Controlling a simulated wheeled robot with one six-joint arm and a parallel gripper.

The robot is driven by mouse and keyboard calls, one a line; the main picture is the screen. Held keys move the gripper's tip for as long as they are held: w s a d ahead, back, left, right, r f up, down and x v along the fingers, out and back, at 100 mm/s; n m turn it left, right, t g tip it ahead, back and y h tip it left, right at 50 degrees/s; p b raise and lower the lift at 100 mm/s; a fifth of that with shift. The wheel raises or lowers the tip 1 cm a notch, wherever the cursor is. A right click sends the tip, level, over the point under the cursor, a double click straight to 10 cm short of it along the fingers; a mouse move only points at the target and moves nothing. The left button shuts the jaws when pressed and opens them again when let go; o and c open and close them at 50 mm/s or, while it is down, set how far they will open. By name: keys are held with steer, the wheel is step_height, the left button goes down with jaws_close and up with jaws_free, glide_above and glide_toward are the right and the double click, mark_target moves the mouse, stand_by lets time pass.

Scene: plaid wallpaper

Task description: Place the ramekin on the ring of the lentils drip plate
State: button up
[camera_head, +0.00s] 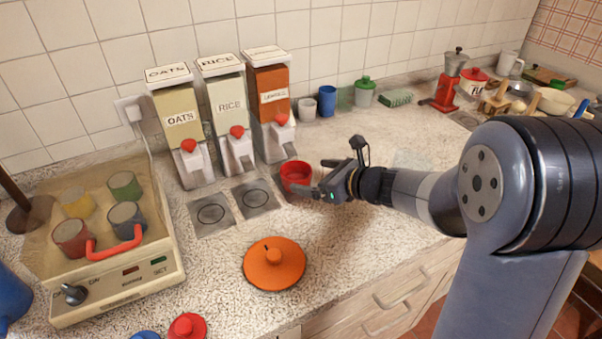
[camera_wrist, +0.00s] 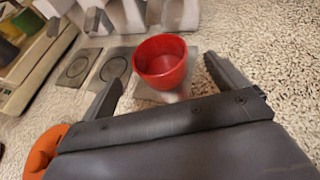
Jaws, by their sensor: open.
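The red ramekin (camera_head: 296,174) is upright below the lentils dispenser (camera_head: 271,98). In the wrist view the ramekin (camera_wrist: 165,64) looks empty and covers most of the lentils drip plate (camera_wrist: 207,64), hiding its ring. It appears to stand on that plate; exact centring on the ring cannot be told. My gripper (camera_head: 314,177) is open and reaches in low from the right. In the wrist view its two fingers lie apart, one to each side of the ramekin, with visible gaps.
The oats dispenser (camera_head: 182,124) and rice dispenser (camera_head: 226,117) stand left, with ringed drip plates in front. An orange lid (camera_head: 274,264) lies nearer the front edge. A warmer with several cups (camera_head: 103,240) is at left. The counter right of the ramekin is mostly clear.

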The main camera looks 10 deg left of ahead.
steer(key=v, duration=0.5)
steer(key=shift+s+d, duration=0.1)
